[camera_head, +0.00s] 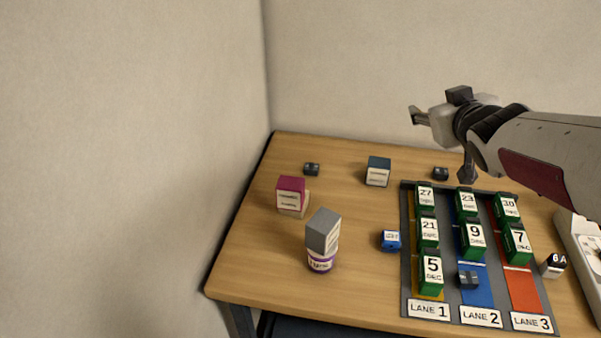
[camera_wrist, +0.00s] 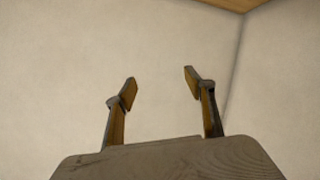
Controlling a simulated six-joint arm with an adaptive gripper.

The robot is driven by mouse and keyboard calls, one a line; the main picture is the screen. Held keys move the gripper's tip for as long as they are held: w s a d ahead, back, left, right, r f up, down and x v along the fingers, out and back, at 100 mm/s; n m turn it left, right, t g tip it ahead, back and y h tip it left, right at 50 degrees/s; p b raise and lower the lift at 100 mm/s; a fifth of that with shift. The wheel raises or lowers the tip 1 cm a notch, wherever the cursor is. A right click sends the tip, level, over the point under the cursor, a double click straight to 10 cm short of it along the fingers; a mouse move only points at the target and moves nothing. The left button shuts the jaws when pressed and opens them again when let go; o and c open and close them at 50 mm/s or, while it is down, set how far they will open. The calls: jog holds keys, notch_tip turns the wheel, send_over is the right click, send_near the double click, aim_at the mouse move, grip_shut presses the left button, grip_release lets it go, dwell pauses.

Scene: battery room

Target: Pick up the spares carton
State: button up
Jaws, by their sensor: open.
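The small print on the boxes is too small to read, so I cannot tell which one is the spares carton. A magenta-and-cream box (camera_head: 291,192) sits at the left of the table. A teal-topped box (camera_head: 378,171) with a white label stands at the back middle. A grey box (camera_head: 323,231) rests on top of a white jar with a purple band (camera_head: 321,261), at the front left. My gripper (camera_head: 432,125) is raised above the back right of the table, apart from every box. In the wrist view its fingers (camera_wrist: 160,79) are spread and empty, with only wall beyond.
A dark tray (camera_head: 407,270) with three marked lanes holds several green dated blocks. A blue block (camera_head: 390,240) sits left of it. Small dark blocks (camera_head: 312,169) lie at the back. A white case (camera_head: 585,250) is at right. Walls close the back and left.

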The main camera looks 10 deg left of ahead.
aim_at(291, 188)
jog(key=w+a+f+n+g+y, duration=0.1)
jog(key=w+a+f+n+y, duration=0.35)
jog(key=a, duration=0.45)
jog(key=w+a+f+n+g+y, duration=0.25)
jog(key=w+a+f+y, duration=0.3)
jog(key=a, duration=0.35)
jog(key=s+a+f+n+g+y, duration=0.2)
jog(key=s+f+g, duration=0.1)
jog(key=f, duration=0.2)
jog(key=s+a+f+n+g+y, duration=0.2)
jog(key=s+f+g, duration=0.1)
jog(key=s+f, duration=0.1)
jog(key=s+a+f+n+g+y, duration=0.1)
jog(key=s+a+f+g+y, duration=0.1)
jog(key=s+f+g, duration=0.2)
jog(key=shift+s+a+f+n+y, duration=0.1)
jog(key=shift+a+f+n+y, duration=0.1)
jog(key=shift+f, duration=0.35)
jog(key=shift+s+a+f+n+y, duration=0.1)
jog(key=shift+a+f+n, duration=0.1)
jog(key=shift+f, duration=0.3)
jog(key=shift+s+d+f, duration=0.1)
jog(key=shift+d+f, duration=0.15)
jog(key=shift+f, duration=0.15)
jog(key=shift+a, duration=0.15)
jog(key=shift+a, duration=2.35)
